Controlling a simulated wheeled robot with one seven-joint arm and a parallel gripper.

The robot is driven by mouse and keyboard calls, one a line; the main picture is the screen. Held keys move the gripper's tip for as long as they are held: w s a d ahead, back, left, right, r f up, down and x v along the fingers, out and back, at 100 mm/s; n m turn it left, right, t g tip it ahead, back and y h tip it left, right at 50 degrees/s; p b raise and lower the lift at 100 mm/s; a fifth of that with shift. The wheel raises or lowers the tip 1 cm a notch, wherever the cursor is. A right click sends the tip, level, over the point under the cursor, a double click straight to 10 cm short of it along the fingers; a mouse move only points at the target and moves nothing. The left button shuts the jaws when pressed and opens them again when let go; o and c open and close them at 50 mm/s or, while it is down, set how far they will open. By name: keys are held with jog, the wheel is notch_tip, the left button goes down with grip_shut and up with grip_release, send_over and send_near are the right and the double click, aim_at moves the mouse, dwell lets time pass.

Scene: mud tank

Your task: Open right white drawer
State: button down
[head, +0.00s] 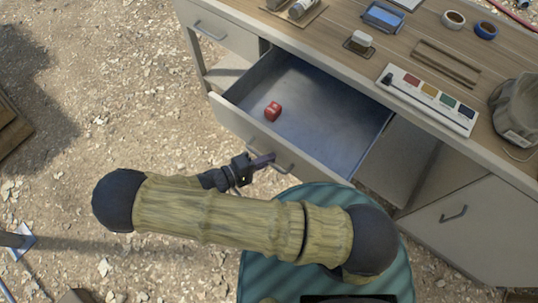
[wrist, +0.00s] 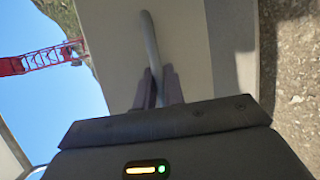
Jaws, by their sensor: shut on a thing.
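The white drawer (head: 250,132) stands pulled out from the desk, with its grey interior in view in the head view. A small red object (head: 272,111) lies inside it. My gripper (head: 268,160) is at the drawer's front face, on the bar handle (head: 284,167). In the wrist view the handle (wrist: 150,45) runs down between the two fingers of my gripper (wrist: 157,88), which are shut on it. Part of the handle is hidden by the fingers.
The desk top (head: 400,50) holds a panel with coloured squares (head: 430,98), tape rolls (head: 453,18) and a grey bag (head: 515,108). A closed cabinet door (head: 470,225) is at lower right. Another drawer (head: 220,32) is at upper left. Gravel ground lies open at left.

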jog(key=c, duration=1.8)
grip_release()
jog(key=shift+a, duration=0.1)
jog(key=b+v, duration=0.1)
jog(key=v, duration=1.6)
jog(key=shift+s+a, duration=0.1)
jog(key=shift+s, duration=0.05)
